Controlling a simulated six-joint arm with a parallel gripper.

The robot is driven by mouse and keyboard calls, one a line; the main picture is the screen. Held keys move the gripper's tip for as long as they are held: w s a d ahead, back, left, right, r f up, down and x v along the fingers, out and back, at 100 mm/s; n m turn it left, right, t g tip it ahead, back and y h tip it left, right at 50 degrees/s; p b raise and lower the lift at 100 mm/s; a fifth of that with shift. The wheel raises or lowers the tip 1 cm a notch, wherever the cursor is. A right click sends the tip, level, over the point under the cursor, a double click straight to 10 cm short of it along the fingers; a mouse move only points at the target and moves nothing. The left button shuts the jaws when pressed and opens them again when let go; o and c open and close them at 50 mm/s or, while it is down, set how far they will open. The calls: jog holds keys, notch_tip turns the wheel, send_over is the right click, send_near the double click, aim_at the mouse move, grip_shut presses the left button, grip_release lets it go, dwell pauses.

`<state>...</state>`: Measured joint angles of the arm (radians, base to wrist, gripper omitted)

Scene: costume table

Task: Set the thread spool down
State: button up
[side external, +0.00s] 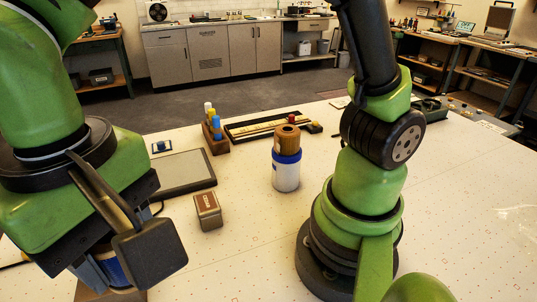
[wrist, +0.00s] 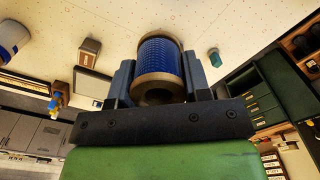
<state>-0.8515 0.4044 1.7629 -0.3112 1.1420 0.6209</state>
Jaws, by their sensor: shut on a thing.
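The thread spool (wrist: 160,60) is wound with dark blue thread and has tan flanges with a dark centre hole. My gripper (wrist: 160,78) is shut on it, with one finger on each side of the thread in the wrist view. In the side view, my gripper (side external: 112,270) is at the lower left, low over the near part of the white table (side external: 240,255). Only a strip of blue thread (side external: 112,272) shows there, behind a dark finger. A brown patch shows under it at the picture's bottom edge. I cannot tell whether the spool touches the table.
A small brown-grey box (side external: 208,211) stands right of my gripper. Beyond it are a grey flat panel (side external: 182,173), a rack with bottles (side external: 215,143), a blue-and-white jar (side external: 286,175) with a wooden cylinder on top, and a long dark tray (side external: 262,127). The table between box and jar is clear.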

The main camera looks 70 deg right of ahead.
jog(key=w+d+m, duration=0.5)
jog(key=w+d, duration=0.2)
jog(key=d, duration=0.6)
jog(key=w+d+m, duration=0.5)
jog(key=w+d, duration=0.3)
jog(key=d, duration=0.5)
jog(key=s+d+m, duration=0.4)
jog(key=s+d, duration=0.1)
jog(key=d, duration=0.8)
jog(key=s+d+m, duration=0.5)
jog(key=d, duration=0.7)
jog(key=f, duration=1.6)
jog(key=shift+s+d, duration=0.1)
jog(key=shift+d, duration=0.1)
jog(key=shift+f, duration=2.25)
jog(key=shift+f, duration=0.15)
jog(key=o, duration=0.9)
